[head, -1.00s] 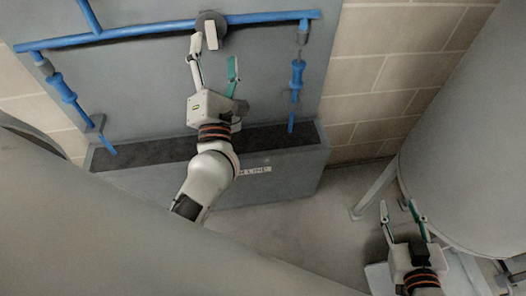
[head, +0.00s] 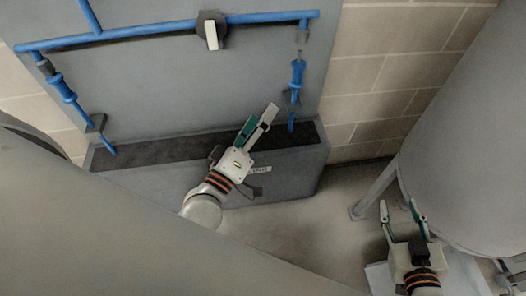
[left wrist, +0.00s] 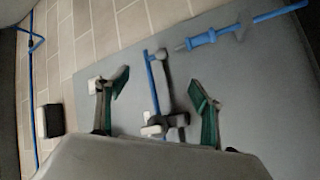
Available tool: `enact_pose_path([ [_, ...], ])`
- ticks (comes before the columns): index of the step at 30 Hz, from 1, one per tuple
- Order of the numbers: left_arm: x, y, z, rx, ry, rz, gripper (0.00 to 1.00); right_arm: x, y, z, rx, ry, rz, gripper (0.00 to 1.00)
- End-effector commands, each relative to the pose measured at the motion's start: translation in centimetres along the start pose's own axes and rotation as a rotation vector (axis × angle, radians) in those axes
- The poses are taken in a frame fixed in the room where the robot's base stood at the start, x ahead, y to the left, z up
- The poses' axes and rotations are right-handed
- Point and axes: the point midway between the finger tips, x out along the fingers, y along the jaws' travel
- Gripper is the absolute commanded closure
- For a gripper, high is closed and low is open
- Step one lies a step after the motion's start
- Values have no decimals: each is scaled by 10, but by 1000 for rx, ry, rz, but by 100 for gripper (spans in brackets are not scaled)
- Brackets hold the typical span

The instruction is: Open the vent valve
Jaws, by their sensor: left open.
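The likely vent valve, a dark round body with a white handle (head: 211,34), sits on the horizontal blue pipe (head: 266,17). The handle hangs down, across the pipe. My left gripper (head: 261,115) is open and empty, apart from the valve, below it and to its right. It appears in front of the panel's lower right part. In the left wrist view my left gripper's spread fingers (left wrist: 156,100) frame a grey fitting with a white part (left wrist: 157,127); I cannot tell which fitting this is. My right gripper (head: 399,207) is open and empty at the lower right.
Blue branch lines hang at the left (head: 66,92) and right (head: 297,73) of the grey panel (head: 180,85). A labelled grey trough (head: 290,175) runs below it. A large grey tank (head: 470,130) stands at the right. Floor shows between the trough and tank.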

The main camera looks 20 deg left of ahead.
Motion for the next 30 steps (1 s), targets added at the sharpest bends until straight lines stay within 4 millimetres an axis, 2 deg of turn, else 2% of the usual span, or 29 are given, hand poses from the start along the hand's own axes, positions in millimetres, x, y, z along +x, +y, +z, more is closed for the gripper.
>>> enact_pose_path([
  [9, -23, -30, 42, 213, -148, -48, 33, 0, 0, 0, 0, 0, 0, 60],
  [15, -36, -46, 60, 316, -222, -70, 33, 0, 0, 0, 0, 0, 0, 60],
  [21, -44, -55, 69, 367, -260, -81, 33, 0, 0, 0, 0, 0, 0, 60],
  [30, -44, -56, 70, 374, -265, -82, 33, 0, 0, 0, 0, 0, 0, 60],
])
